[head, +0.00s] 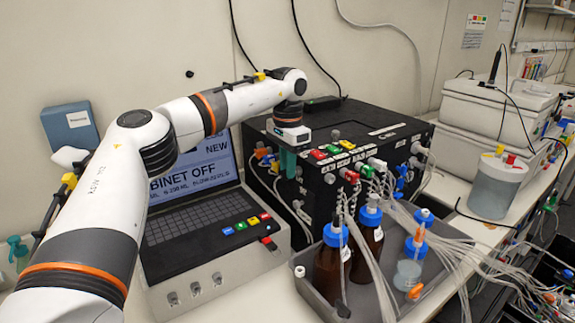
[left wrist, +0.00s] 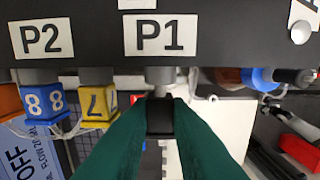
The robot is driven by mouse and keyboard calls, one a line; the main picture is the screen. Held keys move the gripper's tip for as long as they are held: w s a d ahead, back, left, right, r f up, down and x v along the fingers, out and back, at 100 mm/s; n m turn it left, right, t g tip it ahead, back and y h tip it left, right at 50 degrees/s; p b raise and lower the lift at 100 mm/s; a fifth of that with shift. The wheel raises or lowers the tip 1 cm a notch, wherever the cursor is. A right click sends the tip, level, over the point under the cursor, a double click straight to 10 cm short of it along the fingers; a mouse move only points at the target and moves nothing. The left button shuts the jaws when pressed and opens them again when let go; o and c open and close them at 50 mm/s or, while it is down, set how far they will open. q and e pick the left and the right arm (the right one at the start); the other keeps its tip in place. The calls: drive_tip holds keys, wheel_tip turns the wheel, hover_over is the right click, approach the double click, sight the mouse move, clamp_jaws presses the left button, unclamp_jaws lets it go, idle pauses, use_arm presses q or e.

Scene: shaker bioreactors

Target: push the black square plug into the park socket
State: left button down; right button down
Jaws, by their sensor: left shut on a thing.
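My left gripper (head: 287,163) has green fingers and is at the left front of the black box (head: 340,206). In the left wrist view the left gripper (left wrist: 160,130) is shut on the black square plug (left wrist: 160,117). The plug is in line with a grey socket (left wrist: 160,75) under the label P1 (left wrist: 154,36). I cannot tell whether the plug touches the socket or how deep it sits. No label reading "park" is legible. The plug is hidden in the head view. My right gripper is not in view.
Left of the plug, a blue plug (left wrist: 46,100) and a yellow plug (left wrist: 97,104) sit near the label P2 (left wrist: 42,39). A blue round fitting (left wrist: 258,78) is to the right. A laptop-like console (head: 205,215) and a grey tray (head: 300,262) with bottles stand nearby.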

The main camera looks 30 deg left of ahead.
use_arm(q)
drive_tip(key=shift+w+d+p, duration=0.2)
drive_tip(key=shift+w+p, duration=0.25)
idle(0.4)
drive_tip(key=c, duration=1.3)
unclamp_jaws()
wheel_tip(320, 180, up, 12)
drive_tip(key=shift+b, duration=0.5)
